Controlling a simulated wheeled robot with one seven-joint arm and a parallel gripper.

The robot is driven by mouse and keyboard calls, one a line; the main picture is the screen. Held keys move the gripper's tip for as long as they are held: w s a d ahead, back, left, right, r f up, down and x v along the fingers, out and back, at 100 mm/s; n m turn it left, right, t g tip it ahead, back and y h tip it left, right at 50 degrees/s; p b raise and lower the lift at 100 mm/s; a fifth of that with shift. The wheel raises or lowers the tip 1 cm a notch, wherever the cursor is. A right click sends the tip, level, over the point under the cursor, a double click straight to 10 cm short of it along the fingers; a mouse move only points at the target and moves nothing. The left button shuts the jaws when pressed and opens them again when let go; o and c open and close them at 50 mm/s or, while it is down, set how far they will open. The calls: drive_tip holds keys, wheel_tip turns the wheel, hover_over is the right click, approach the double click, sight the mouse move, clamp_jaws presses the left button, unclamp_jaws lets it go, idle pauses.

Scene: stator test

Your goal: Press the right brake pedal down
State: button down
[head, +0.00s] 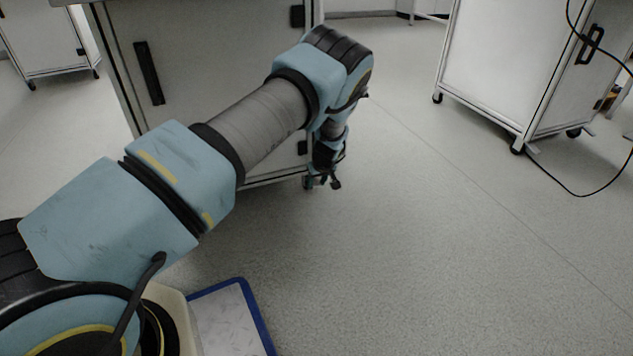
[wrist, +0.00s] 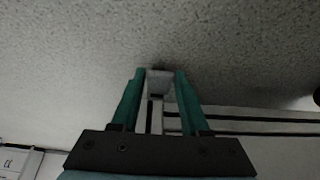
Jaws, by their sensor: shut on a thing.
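My gripper (head: 333,183) is low near the floor, at the right bottom corner of the grey cabinet (head: 215,70). In the wrist view, its green fingers (wrist: 160,74) stand on both sides of a small grey block (wrist: 159,84), shut on it. The block may be the right brake pedal, but its shape and how far down it is are not clear. A dark caster (head: 308,183) shows at the cabinet's corner, partly behind my wrist. In the head view, the pedal itself is hidden or too small to tell.
A white wheeled cabinet (head: 495,75) stands at the right, with a black cable (head: 560,178) trailing on the floor beside it. Another cabinet (head: 45,40) is at the far left. A blue-edged panel (head: 256,315) is at the bottom. The floor to the right of my gripper is clear.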

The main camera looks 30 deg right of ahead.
drive_tip(key=f+t+b, duration=0.2)
drive_tip(key=t+b, duration=0.1)
drive_tip(key=shift+s+a+f, duration=0.1)
drive_tip(key=shift+s+f, duration=0.3)
drive_tip(key=shift+f+t+h+b, duration=0.3)
drive_tip(key=shift+t+b, duration=0.3)
drive_tip(key=shift+b, duration=0.3)
drive_tip(key=shift+w+r, duration=0.1)
drive_tip(key=shift+t, duration=0.3)
drive_tip(key=shift+r, duration=0.15)
drive_tip(key=shift+c, duration=2)
unclamp_jaws()
drive_tip(key=shift+r, duration=0.1)
